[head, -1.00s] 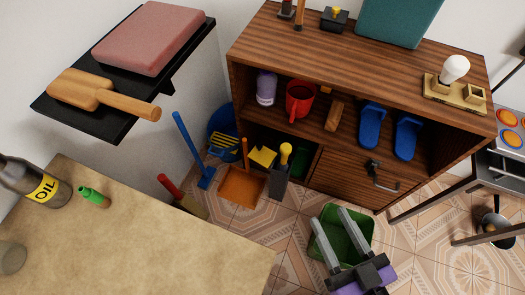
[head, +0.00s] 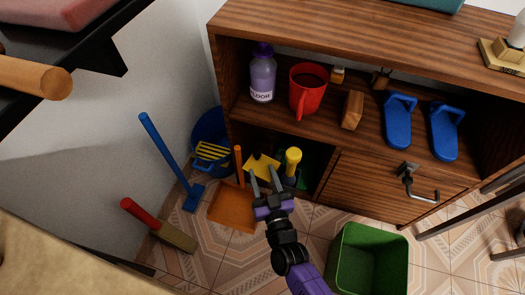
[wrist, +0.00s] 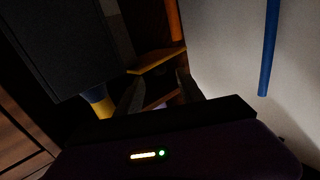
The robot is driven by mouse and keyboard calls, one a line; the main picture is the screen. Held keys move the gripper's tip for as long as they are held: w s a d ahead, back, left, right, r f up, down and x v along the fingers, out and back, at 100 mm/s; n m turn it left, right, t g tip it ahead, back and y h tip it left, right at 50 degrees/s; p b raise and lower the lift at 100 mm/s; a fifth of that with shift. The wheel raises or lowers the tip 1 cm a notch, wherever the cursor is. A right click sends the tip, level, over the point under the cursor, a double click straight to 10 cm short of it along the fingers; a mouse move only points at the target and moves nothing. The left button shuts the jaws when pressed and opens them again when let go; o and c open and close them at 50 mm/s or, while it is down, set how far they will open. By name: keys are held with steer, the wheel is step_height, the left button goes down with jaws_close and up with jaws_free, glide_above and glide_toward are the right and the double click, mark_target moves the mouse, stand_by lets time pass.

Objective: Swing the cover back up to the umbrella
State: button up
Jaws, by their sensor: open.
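I cannot make out an umbrella in either view, and I cannot tell which part is the cover. A yellow flat piece (head: 262,167) stands in the low opening of the wooden cabinet; it also shows as a yellow panel in the wrist view (wrist: 157,61). A yellow-topped tool (head: 292,159) stands just right of it. My gripper (head: 265,181) is open in front of the yellow piece, its fingers pointing toward it. Whether they touch it is unclear. In the wrist view my gripper (wrist: 160,94) has nothing clearly between its fingers, and a dark block hides the upper left.
A green bin (head: 368,262) is on the floor to the right.

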mark_target(258, 157)
steer(key=shift+w+r, duration=0.15)
steer(key=shift+r, duration=0.05)
steer(key=b+x, duration=0.3)
steer(key=x, duration=0.4)
steer(key=shift+w+d, duration=0.15)
steer(key=shift+w, duration=0.15)
steer(key=shift+r, duration=0.1)
jaws_close()
stand_by(1.0)
